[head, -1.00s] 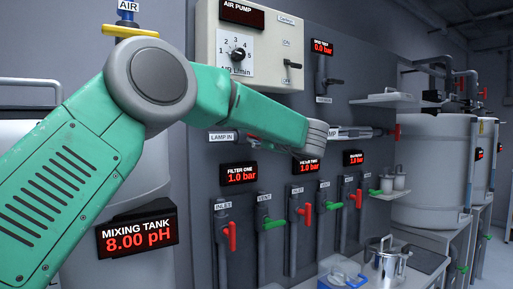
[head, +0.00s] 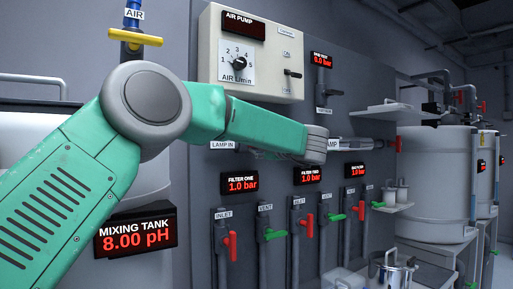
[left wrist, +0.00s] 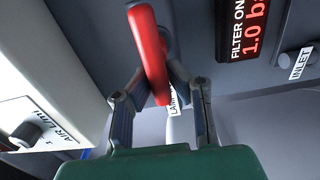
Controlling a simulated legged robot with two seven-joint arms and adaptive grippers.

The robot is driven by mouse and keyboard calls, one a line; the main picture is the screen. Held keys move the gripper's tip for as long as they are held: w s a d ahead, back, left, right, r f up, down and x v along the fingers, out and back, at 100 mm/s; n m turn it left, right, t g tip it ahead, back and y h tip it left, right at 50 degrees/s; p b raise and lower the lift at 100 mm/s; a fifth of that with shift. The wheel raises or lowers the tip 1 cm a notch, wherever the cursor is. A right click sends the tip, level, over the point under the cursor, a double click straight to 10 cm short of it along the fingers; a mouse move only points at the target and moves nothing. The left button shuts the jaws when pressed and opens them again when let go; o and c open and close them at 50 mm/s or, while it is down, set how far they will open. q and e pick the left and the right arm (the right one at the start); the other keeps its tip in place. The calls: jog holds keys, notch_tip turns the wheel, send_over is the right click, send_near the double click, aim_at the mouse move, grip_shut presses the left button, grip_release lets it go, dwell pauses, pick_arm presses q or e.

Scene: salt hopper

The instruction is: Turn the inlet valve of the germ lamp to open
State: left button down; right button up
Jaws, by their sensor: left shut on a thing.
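The red valve handle (left wrist: 147,42) stands between the fingers of my left gripper (left wrist: 160,85) in the left wrist view. The gripper is shut on it. A partly covered label (left wrist: 179,100) beginning "LAM" shows just behind the fingers. In the head view the "LAMP IN" label (head: 222,145) is on the panel, left of my wrist. The handle is hidden there behind my green forearm, which also covers most of the gripper. The lamp's white tube (head: 352,142) shows to the right of my wrist. My right gripper is not in view.
Below my arm, pipes carry red and green valve handles, among them the red handle (head: 230,245) under "INLET". The air pump box (head: 294,70) is above. A shelf (head: 385,109) and grey tanks (head: 436,180) stand to the right.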

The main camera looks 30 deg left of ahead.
pick_arm(q)
jog(key=c, duration=1.5)
grip_release()
jog(key=shift+f, duration=0.25)
jog(key=shift+c, duration=0.2)
jog(key=shift+r, duration=0.1)
jog(key=v, duration=1.2)
jog(key=shift+w, duration=0.1)
